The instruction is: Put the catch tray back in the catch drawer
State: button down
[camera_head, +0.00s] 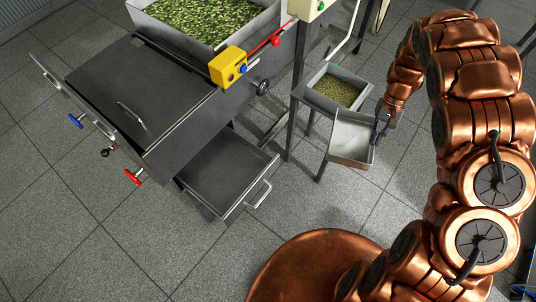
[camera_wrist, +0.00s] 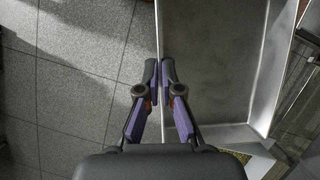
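The catch tray (camera_head: 351,138), an empty shallow metal tray, is at the right of the machine in the head view. It is beside a metal bin, above or on a low stand; contact beneath is hidden. My gripper (camera_head: 379,133) is at its right side. In the wrist view my gripper (camera_wrist: 161,82) has its fingertips close together on either side of the wall of the catch tray (camera_wrist: 215,60). The catch drawer (camera_head: 225,172) is pulled out low on the machine, with a bar handle at its front, and looks empty.
The metal bin (camera_head: 335,92) holds greenish granules. A large hopper (camera_head: 205,20) of green pieces is at the top. The machine (camera_head: 130,90) has a closed lid and colored handles. A post (camera_head: 297,95) stands between drawer and bin. Floor before the drawer is clear.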

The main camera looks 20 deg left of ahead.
aim_at(223, 170)
jog(key=z, duration=1.65)
jog(key=k, duration=2.65)
jog(key=u, duration=2.2)
